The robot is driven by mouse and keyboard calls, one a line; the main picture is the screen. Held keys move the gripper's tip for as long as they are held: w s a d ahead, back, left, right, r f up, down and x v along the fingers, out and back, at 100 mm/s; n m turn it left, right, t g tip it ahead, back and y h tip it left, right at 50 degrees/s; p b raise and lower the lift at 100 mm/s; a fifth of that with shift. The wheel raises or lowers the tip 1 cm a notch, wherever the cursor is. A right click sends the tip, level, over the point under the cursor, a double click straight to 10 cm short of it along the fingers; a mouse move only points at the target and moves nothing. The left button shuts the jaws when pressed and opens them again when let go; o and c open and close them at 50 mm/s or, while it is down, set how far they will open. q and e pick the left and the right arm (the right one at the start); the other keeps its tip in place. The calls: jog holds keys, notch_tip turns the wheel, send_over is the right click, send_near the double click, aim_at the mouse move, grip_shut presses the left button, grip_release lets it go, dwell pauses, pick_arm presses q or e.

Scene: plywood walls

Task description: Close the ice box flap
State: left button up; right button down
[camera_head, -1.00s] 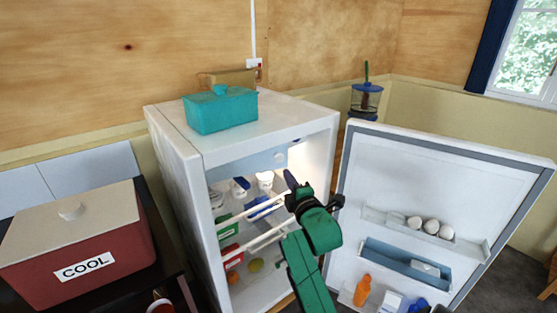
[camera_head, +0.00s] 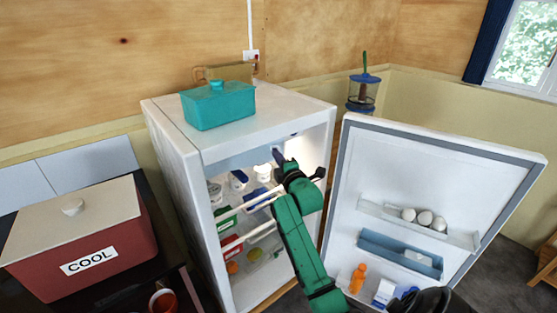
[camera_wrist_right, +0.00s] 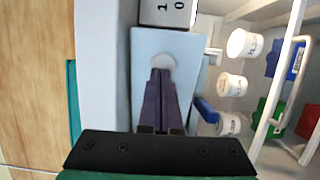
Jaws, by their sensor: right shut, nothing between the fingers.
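The fridge (camera_head: 175,165) stands open. A pale blue panel under its ceiling (camera_head: 235,161), which looks like the ice box flap, has a round pale spot; it also shows in the right wrist view (camera_wrist_right: 189,50). How far the flap is open I cannot tell. My right gripper (camera_head: 278,154) reaches into the upper fridge on its green arm. In the right wrist view its purple fingers (camera_wrist_right: 161,72) are shut and empty, in front of the panel with tips close to the round spot. Whether they touch is unclear.
The fridge door (camera_head: 440,165) is swung wide to the right, with eggs and bottles on its shelves. White tubs (camera_wrist_right: 232,85) stand beside the panel. A numbered dial box (camera_wrist_right: 168,12) is close by. A teal box (camera_head: 220,108) sits on top. A red cool box (camera_head: 80,245) stands left.

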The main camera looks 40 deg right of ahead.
jog(key=shift+n+y, duration=0.4)
jog(key=shift+y, duration=0.3)
jog(key=w+d+b, duration=0.1)
jog(key=w, duration=0.1)
jog(key=w+d+b, duration=0.1)
jog(key=w, duration=0.1)
jog(key=w+d+b, duration=0.1)
jog(key=w+b, duration=0.1)
jog(key=shift+d+f, duration=0.1)
jog(key=shift+f, duration=0.3)
jog(key=shift+w+r, duration=0.15)
jog(key=shift+r, duration=0.45)
jog(key=shift+f, duration=0.1)
